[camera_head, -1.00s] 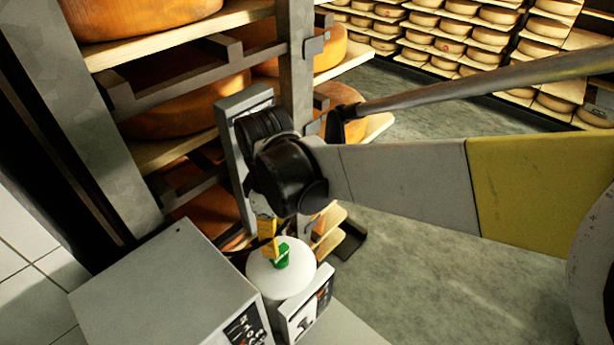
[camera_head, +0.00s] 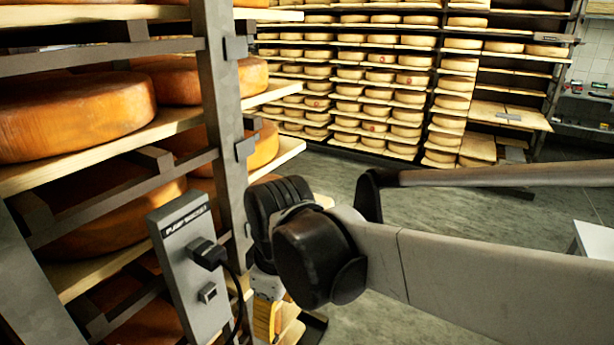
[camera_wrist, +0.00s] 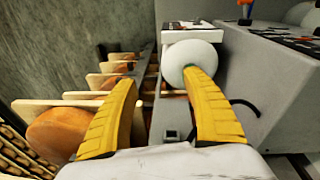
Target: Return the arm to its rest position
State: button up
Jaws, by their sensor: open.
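My gripper (camera_wrist: 161,112) shows in the wrist view as two yellow ribbed fingers spread apart with nothing held between them. A round white thing (camera_wrist: 191,62) lies beyond the fingers and is partly covered by the right one. In the head view my arm crosses from the right edge to a black wrist joint near the middle. A bit of a yellow finger shows low under that joint. The fingertips are out of that view.
A rack of orange cheese wheels (camera_head: 75,118) on boards stands close at left. A grey plate with a black plug (camera_head: 205,254) is beside my wrist. Shelves of many wheels (camera_head: 365,75) line the back. The grey floor (camera_head: 420,215) between is open. A grey machine (camera_wrist: 250,75) is at right in the wrist view.

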jog(key=s+d+m+t, duration=0.2)
jog(key=d+m, duration=0.5)
jog(key=d, duration=0.6)
jog(key=s+d+m+t+h, duration=0.1)
jog(key=s+d+m+t, duration=0.2)
jog(key=d, duration=1)
jog(key=m, duration=0.3)
jog(key=shift+f+m+t+b, duration=0.15)
jog(key=shift+m+t+b, duration=0.2)
jog(key=shift+m+t, duration=0.05)
jog(key=shift+w, duration=0.1)
